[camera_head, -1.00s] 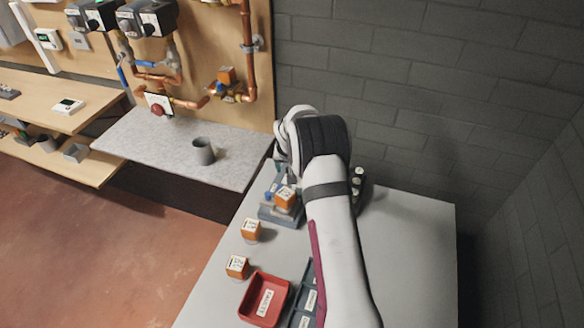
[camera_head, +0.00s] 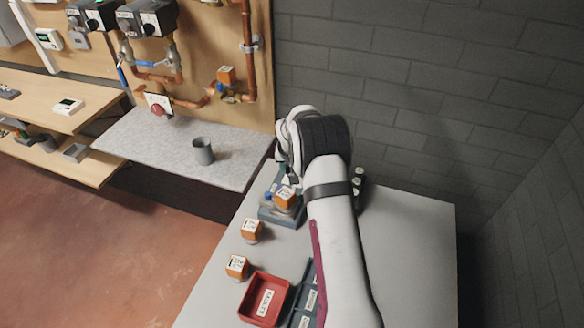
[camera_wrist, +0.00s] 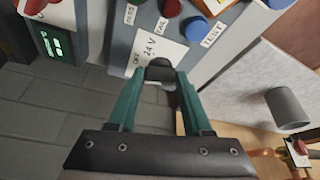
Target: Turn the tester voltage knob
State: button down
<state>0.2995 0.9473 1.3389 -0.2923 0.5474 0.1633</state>
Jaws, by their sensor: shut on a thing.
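The voltage knob (camera_wrist: 160,71) is small and black. In the wrist view it sits on the grey tester panel (camera_wrist: 118,38) beside a white plate (camera_wrist: 165,49) marked OFF and 24V. My gripper (camera_wrist: 160,80) has its two teal fingers shut on the knob, one on each side. The fingers hide the knob's sides, and I cannot tell where its pointer is. In the head view the tester (camera_head: 277,215) stands at the far left part of the grey table. My arm hides the knob and fingertips there.
The blue TEST button (camera_wrist: 194,28) and a red lamp (camera_wrist: 171,8) are close to the knob. An orange valve head (camera_head: 285,199) sits on the tester. Two more orange heads (camera_head: 251,230) and a red tray (camera_head: 264,299) are nearer on the table. A grey cup (camera_head: 203,151) stands on the side shelf.

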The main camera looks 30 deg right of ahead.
jog(key=shift+s+d+n+y, duration=0.15)
jog(key=shift+n+y, duration=0.4)
jog(key=shift+n, duration=0.8)
jog(key=shift+w+d+n+y, duration=0.1)
jog(key=shift+n+y, duration=0.45)
jog(key=shift+n, duration=0.8)
jog(key=shift+c, duration=1.6)
grip_release()
jog(key=v, duration=1.5)
jog(key=shift+s+r, duration=0.25)
jog(key=shift+s, duration=0.25)
